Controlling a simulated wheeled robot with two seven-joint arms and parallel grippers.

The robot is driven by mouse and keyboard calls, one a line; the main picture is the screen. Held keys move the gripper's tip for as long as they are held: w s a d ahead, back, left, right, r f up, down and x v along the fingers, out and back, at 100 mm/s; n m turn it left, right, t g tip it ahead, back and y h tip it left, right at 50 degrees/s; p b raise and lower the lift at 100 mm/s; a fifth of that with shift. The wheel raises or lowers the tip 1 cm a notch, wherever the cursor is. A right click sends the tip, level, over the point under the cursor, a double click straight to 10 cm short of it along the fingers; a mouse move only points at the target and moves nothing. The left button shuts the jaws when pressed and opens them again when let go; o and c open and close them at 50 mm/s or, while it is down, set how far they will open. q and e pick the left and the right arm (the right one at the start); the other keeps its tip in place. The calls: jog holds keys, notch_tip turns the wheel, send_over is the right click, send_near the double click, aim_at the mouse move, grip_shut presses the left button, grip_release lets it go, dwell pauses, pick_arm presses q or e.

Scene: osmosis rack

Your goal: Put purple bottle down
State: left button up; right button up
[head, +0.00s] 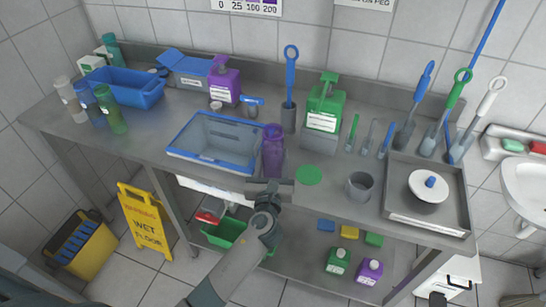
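The purple bottle (273,153) is upright near the front edge of the steel table (150,150), just right of the clear tray with the blue rim. Its lower end is partly hidden by my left gripper (268,184), which comes up from below at the front edge. The gripper's body covers its fingers, so I cannot tell whether they are closed on the bottle or whether its base touches the table.
The blue-rimmed tray (172,152) is close left of the bottle. A green disc (309,174) and a grey cup (360,187) are to the right. A blue brush in a holder (289,118) and a green pump bottle (324,110) stand behind. A yellow wet-floor sign (143,220) stands left below.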

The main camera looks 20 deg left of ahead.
pick_arm(q)
jog(key=shift+f, duration=0.15)
jog(key=o, duration=0.9)
jog(key=shift+o, duration=0.2)
jog(key=shift+r, duration=0.2)
jog(key=shift+s+d+f, duration=0.1)
jog(key=shift+s+d, duration=0.05)
jog(key=shift+s, duration=0.45)
jog(key=b+v, duration=0.2)
jog(key=v, duration=0.9)
jog(key=shift+w, duration=0.1)
